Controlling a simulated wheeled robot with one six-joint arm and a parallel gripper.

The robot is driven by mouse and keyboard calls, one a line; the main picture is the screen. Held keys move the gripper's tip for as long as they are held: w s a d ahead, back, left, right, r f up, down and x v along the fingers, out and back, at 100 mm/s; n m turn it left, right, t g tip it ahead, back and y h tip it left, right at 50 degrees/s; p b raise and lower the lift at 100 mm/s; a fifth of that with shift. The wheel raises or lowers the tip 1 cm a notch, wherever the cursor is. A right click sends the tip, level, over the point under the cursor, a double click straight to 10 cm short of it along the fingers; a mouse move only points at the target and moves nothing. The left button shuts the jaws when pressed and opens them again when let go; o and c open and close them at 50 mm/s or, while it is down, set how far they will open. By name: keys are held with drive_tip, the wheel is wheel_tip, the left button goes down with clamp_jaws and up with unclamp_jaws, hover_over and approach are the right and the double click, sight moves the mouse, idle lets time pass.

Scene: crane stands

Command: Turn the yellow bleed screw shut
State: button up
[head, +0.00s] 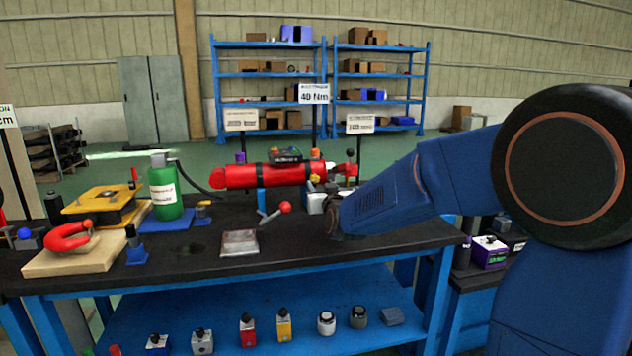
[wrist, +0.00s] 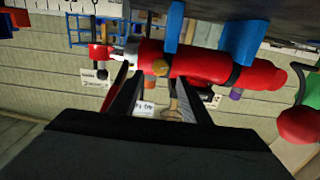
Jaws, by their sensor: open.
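The yellow bleed screw (wrist: 160,67) is a small round knob on the side of the red cylinder (wrist: 205,66) in the wrist view, which looks upside down. In the head view a small yellow part (head: 314,178) shows at the right end of the red cylinder (head: 262,175), probably the same screw. My gripper (wrist: 153,82) is open. Its two dark fingers point toward the cylinder, one on each side of the screw in the picture. I cannot tell how far the fingertips are from it. Nothing shows between the fingers except background.
A lever with a red ball (head: 285,207) stands on the black bench (head: 205,262) in front of the cylinder. A green bottle (head: 165,190) and a red shackle (head: 70,236) are at left. Blue supports (wrist: 174,28) hold the cylinder. The bench's front middle is mostly clear.

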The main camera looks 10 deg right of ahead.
sight(315, 178)
drive_tip(key=shift+w, duration=3.15)
drive_tip(key=c, duration=1)
drive_tip(key=shift+c, duration=0.2)
